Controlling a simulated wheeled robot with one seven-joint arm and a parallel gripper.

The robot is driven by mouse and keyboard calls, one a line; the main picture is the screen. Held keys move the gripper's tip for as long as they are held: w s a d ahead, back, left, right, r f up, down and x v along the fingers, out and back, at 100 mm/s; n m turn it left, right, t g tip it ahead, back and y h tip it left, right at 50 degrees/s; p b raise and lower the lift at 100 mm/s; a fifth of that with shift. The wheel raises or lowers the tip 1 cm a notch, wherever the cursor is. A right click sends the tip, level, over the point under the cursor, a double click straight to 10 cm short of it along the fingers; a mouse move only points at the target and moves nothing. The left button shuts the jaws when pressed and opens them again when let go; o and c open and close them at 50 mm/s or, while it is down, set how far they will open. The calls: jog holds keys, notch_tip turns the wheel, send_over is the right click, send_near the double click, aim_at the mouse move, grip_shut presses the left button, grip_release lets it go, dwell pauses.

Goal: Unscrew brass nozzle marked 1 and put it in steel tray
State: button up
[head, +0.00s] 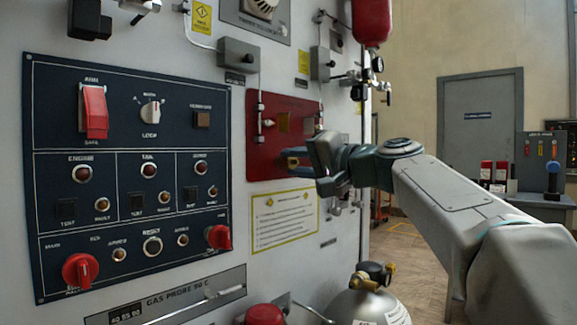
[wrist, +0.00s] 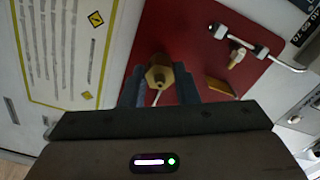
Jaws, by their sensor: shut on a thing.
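The brass nozzle (wrist: 158,74) shows in the wrist view, end-on, with a hexagonal body. My gripper (wrist: 158,86) is shut on it, one blue-grey finger on each side. The nozzle is in front of the red panel (wrist: 205,35); I cannot tell whether its thread is still seated. No number can be read on it. In the head view my gripper (head: 294,160) is at the lower part of the red panel (head: 262,160), and its fingers hide the nozzle. I cannot make out a steel tray in either view.
A small brass plate (wrist: 217,85) and a silver fitting with a tube (wrist: 250,40) are beside the nozzle. A yellow-edged instruction label (head: 285,218) is below the panel. A dark control board (head: 130,170) with red knobs is left. A gas cylinder (head: 368,305) stands below my arm.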

jog(key=shift+f+n, duration=0.1)
jog(key=shift+n, duration=0.3)
jog(key=shift+n, duration=1.6)
jog(key=shift+n, duration=0.6)
jog(key=o, duration=1)
jog(key=shift+d, duration=0.1)
